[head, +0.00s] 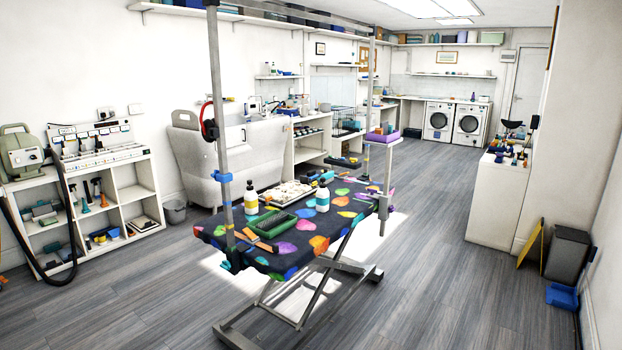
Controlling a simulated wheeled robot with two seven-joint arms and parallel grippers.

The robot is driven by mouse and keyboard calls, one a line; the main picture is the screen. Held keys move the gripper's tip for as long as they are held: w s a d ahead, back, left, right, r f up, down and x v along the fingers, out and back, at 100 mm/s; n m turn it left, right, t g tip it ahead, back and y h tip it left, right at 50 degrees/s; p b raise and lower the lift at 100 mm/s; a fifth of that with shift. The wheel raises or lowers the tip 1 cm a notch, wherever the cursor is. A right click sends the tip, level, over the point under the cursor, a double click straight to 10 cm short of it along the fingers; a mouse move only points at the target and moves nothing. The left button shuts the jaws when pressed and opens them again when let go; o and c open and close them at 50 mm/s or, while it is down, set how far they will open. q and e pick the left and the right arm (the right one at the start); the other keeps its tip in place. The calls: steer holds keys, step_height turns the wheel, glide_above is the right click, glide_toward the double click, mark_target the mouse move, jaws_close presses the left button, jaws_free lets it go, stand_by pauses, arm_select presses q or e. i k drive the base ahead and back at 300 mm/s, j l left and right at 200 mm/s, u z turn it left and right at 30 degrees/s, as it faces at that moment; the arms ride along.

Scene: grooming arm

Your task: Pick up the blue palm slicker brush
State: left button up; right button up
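I cannot pick out the blue palm slicker brush with certainty in the head view. A small blue item (327,176) at the far side of the grooming table (345,226) is too small to identify. The table has a dark top with colourful paw prints. On it are a green tray (272,223), a pale tray with small items (283,194), two white bottles (251,200) and an orange-handled tool (252,236). Neither of my grippers is in view.
A metal post (220,100) with a blue clamp rises at the table's left. A shelf unit (115,192) stands left and a white counter (496,200) right. A bin (567,255) and a blue dustpan (562,296) are at the right wall. Grey floor is open around the table.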

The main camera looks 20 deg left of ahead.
mark_target(312, 174)
steer(key=i+j+u, duration=0.3)
steer(key=u, duration=0.15)
steer(key=i+j+u, duration=0.2)
steer(key=i+u, duration=0.25)
steer(key=i+j+u, duration=0.3)
steer(key=u, duration=0.2)
steer(key=i+j+u, duration=0.15)
steer(key=i+u, duration=0.55)
steer(key=u, duration=0.25)
steer(key=i, duration=0.7)
steer(key=i+j+z, duration=0.1)
steer(key=i, duration=0.6)
steer(key=i+j, duration=0.15)
steer(key=i, duration=0.55)
steer(key=i+l+z, duration=0.25)
steer(key=i+z, duration=0.7)
steer(key=i, duration=0.15)
steer(key=i+j+z, duration=0.2)
steer(key=i+z, duration=0.25)
steer(key=i+j+z, duration=0.45)
steer(key=i, duration=0.15)
